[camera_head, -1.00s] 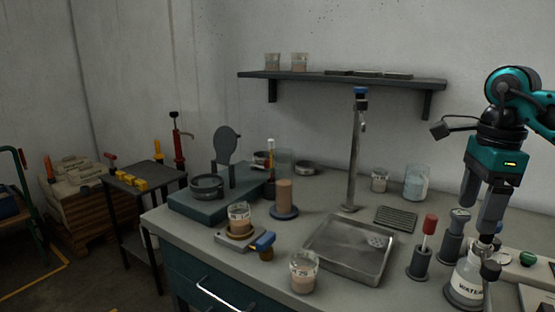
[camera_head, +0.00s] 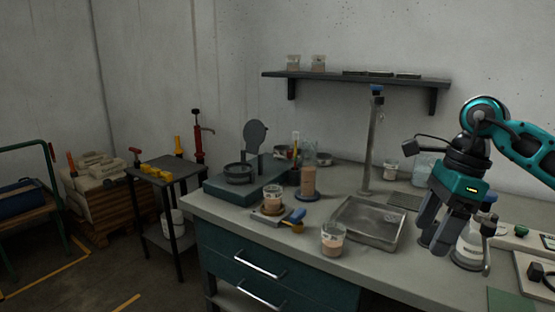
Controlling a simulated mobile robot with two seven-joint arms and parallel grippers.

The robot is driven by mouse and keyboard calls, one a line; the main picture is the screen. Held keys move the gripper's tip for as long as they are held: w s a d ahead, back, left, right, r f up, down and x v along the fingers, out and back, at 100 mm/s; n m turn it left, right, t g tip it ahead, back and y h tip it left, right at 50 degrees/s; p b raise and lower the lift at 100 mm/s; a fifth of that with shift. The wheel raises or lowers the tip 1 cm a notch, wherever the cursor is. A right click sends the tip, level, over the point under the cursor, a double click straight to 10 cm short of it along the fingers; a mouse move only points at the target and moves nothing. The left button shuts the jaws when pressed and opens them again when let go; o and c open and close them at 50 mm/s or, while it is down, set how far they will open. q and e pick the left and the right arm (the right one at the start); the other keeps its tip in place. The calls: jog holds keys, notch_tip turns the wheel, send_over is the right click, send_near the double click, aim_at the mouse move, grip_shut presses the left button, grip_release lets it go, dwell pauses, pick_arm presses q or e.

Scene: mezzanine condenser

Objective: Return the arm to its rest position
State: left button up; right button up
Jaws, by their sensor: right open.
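My right arm comes in from the right edge, with its teal and black wrist at the right. My right gripper (camera_head: 434,236) points down over the right part of the bench (camera_head: 405,278). Its dark fingers are apart and I see nothing held between them. My left gripper is not in view.
A beaker (camera_head: 333,240) stands near the front edge. A wall shelf (camera_head: 350,78) hangs behind. Open floor (camera_head: 120,285) lies at the left.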

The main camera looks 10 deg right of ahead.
jog(key=s+a+f+m+t+y, duration=0.1)
jog(key=a+f+m+y, duration=0.1)
jog(key=a+m+y, duration=0.5)
jog(key=s+a+f+m+t+y, duration=0.15)
jog(key=a+y, duration=0.25)
jog(key=a, duration=0.7)
jog(key=a+f+m+t+y, duration=0.1)
jog(key=a+f+m+y, duration=0.15)
jog(key=a+y, duration=0.45)
jog(key=d+f+m+t+h, duration=0.3)
jog(key=f+m+t+h, duration=0.35)
jog(key=m, duration=0.65)
jog(key=d+f+m+t+h, duration=0.3)
jog(key=f+m+t+h, duration=0.35)
jog(key=m, duration=0.65)
jog(key=s+d+f+m+g+h, duration=0.2)
jog(key=s+f+m+h, duration=0.1)
jog(key=s+f+m, duration=0.2)
jog(key=s+d+f+m+g+h, duration=0.2)
jog(key=s+f+m, duration=0.3)
jog(key=s+f, duration=0.3)
notch_tip(320, 180, down, 2)
jog(key=shift+d+f+m+g+h, duration=0.2)
jog(key=shift+d+m+g+h, duration=0.25)
jog(key=shift+g, duration=0.4)
